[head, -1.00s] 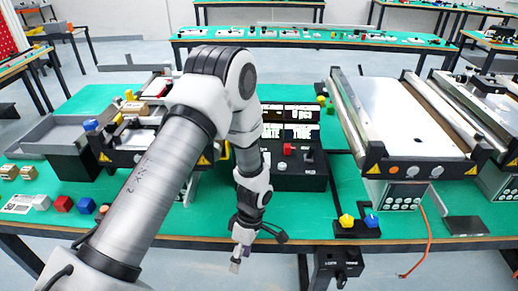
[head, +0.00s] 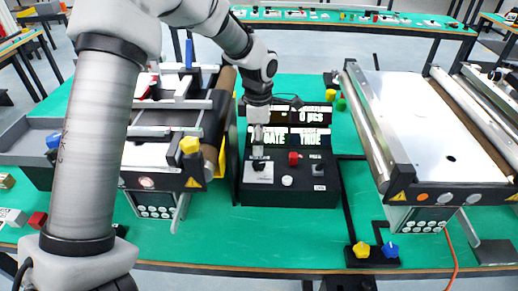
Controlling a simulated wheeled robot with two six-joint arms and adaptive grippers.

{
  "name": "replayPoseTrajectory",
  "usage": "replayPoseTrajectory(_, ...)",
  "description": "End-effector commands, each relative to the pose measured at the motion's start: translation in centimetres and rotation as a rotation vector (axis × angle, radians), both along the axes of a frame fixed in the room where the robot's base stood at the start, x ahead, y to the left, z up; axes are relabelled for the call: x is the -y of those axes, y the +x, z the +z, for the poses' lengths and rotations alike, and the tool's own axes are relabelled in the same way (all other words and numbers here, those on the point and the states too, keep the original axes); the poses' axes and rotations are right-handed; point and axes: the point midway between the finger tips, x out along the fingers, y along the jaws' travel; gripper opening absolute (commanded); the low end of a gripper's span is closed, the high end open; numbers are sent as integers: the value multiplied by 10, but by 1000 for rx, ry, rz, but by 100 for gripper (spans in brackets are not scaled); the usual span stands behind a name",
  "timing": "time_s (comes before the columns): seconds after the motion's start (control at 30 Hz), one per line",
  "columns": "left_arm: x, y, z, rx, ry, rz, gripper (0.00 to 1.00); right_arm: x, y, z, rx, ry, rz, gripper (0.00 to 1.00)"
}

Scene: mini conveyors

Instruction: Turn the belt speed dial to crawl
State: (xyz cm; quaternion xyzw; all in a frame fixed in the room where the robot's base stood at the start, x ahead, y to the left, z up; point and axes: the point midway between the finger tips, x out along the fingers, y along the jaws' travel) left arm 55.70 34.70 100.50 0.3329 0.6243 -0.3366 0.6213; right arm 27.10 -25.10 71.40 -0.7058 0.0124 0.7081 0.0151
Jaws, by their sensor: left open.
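A black control box (head: 290,193) stands on the green table in the middle of the head view. Its sloped face carries a dark knob on a white label plate (head: 259,173) at left, a red button (head: 293,158), a white button (head: 287,181) and a second small dark knob (head: 318,170) at right. I cannot read which knob is the speed dial or its setting. My left gripper (head: 258,148) is open and points down just above the left knob, partly hiding it and the displays. Whether it touches the knob I cannot tell.
Display panels (head: 305,117) stand behind the box, reading "0 pcs", "GATE" and "TRUE". A conveyor (head: 425,130) is to the right and another unit with a yellow knob (head: 189,145) is close on the left. A small box with yellow and blue knobs (head: 372,262) sits at the front edge.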

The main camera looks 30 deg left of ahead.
Motion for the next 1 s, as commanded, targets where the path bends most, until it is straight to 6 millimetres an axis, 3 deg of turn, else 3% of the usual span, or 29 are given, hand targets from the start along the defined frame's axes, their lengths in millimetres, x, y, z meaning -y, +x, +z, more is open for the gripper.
replayPoseTrajectory(0.43, 0, -1, -68, 1, -1, 1, 62, 0, 0, 9, -1, 0, -1, 0)
replayPoseTrajectory(0.73, 0, 0, -75, 3, -1, 1, 62, 0, 0, 9, -1, 0, 0, 0)
replayPoseTrajectory(0.9, 0, -1, -75, 2, -1, 1, 2, 0, 0, 9, -1, 0, 0, 0)
replayPoseTrajectory(1.0, 0, -1, -76, 1, -1, 1, 2, 0, 0, 9, -1, 0, 0, 0)
